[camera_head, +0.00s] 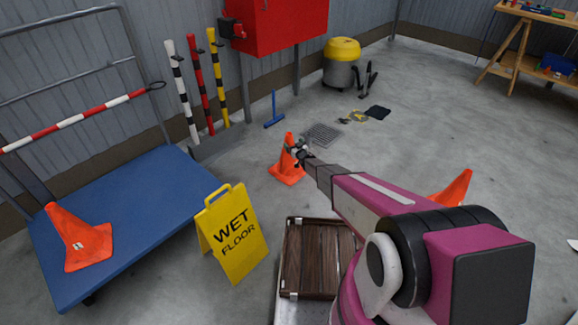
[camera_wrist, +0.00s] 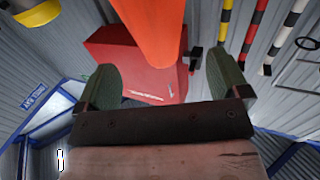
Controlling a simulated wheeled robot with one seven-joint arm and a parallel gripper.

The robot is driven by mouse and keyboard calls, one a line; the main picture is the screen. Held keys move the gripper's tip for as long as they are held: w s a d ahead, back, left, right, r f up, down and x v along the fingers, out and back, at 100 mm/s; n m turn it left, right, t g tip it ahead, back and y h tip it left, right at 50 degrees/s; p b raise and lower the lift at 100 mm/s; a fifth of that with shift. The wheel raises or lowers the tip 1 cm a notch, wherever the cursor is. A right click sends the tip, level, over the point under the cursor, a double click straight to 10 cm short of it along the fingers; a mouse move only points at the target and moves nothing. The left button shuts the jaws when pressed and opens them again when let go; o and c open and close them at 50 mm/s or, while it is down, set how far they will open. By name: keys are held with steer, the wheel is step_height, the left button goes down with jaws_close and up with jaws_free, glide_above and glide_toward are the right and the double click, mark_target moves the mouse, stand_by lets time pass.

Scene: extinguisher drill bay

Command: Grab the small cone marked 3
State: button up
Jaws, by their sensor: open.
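An orange cone (camera_head: 287,168) stands upright on the floor in the middle of the head view. My gripper (camera_head: 297,151) is at its upper part, and no number shows on it. In the wrist view the orange cone (camera_wrist: 148,30) comes down from the top edge between the two spread green fingers of my gripper (camera_wrist: 162,78), which is open. I cannot tell whether a finger touches it. Another orange cone (camera_head: 70,228) with a small white label, too small to read, stands on the blue cart. A third orange cone (camera_head: 455,188) is partly hidden behind my arm.
A yellow wet floor sign (camera_head: 232,236) stands beside the blue cart (camera_head: 150,222). A brown slatted crate (camera_head: 311,258) is in front. A red cabinet (camera_head: 285,25), striped posts (camera_head: 200,85) and a yellow-topped vacuum (camera_head: 341,65) are at the wall. Open floor lies to the right.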

mark_target(291, 141)
steer(key=x, duration=0.6)
steer(key=shift+w+a+f, duration=0.15)
steer(key=shift+w+f, duration=0.2)
steer(key=shift+f, duration=0.05)
steer(key=shift+r, duration=0.1)
steer(key=c, duration=1.6)
steer(key=shift+s, duration=0.1)
